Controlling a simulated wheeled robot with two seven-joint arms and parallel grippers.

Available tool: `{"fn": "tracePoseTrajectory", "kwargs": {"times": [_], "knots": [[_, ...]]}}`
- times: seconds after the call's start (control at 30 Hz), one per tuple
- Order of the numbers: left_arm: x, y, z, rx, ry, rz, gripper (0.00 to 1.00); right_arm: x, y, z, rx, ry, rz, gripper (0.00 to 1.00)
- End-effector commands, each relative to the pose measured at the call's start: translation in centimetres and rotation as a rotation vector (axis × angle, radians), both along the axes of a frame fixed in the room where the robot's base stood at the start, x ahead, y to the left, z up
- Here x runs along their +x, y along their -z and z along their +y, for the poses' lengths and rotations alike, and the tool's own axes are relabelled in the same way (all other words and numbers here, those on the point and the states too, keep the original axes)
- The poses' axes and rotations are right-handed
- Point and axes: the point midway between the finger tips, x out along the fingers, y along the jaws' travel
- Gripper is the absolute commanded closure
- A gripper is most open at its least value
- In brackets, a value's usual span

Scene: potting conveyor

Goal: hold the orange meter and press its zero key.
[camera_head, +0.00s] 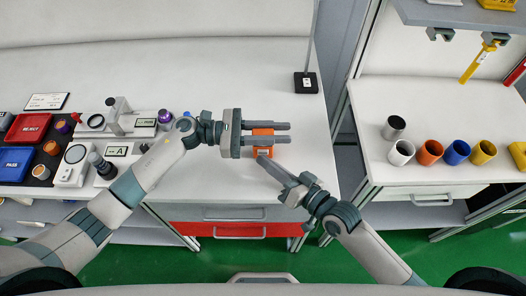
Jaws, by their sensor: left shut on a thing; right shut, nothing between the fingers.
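The orange meter (263,131) is on or just above the right part of the white table, between the fingers of my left gripper (268,133). The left gripper is shut on it, with one finger on its far side and one on its near side. My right gripper (264,159) is shut and empty. Its tip is at the near end of the meter, over or against a small orange part with a pale patch. I cannot tell whether it touches. The zero key cannot be made out.
Instruments, including a white scale (73,178), a red tray (29,127) and a blue tray (14,163), crowd the table's left. A black-based post (306,83) stands behind right. Several coloured cups, including an orange one (429,152), stand on the right bench. The table's back is clear.

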Motion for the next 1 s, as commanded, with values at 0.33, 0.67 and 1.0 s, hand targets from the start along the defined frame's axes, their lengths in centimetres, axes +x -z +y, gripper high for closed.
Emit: {"fn": "tracePoseTrajectory", "kwargs": {"times": [0.33,0.67,1.0], "knots": [[0.0,0.01,0.0,0.0,0.0,0.0,1.0,0.36,0.02,-0.01,0.0,0.0,0.0,1.0],[-0.02,0.01,-0.01,0.0,0.0,0.0,1.0,0.5,0.0,-0.01,0.0,0.0,0.0,1.0],[-0.04,0.01,-0.01,0.0,0.001,0.001,1.0,-0.19,-0.05,-0.02,0.001,0.001,-0.001,1.0]]}}
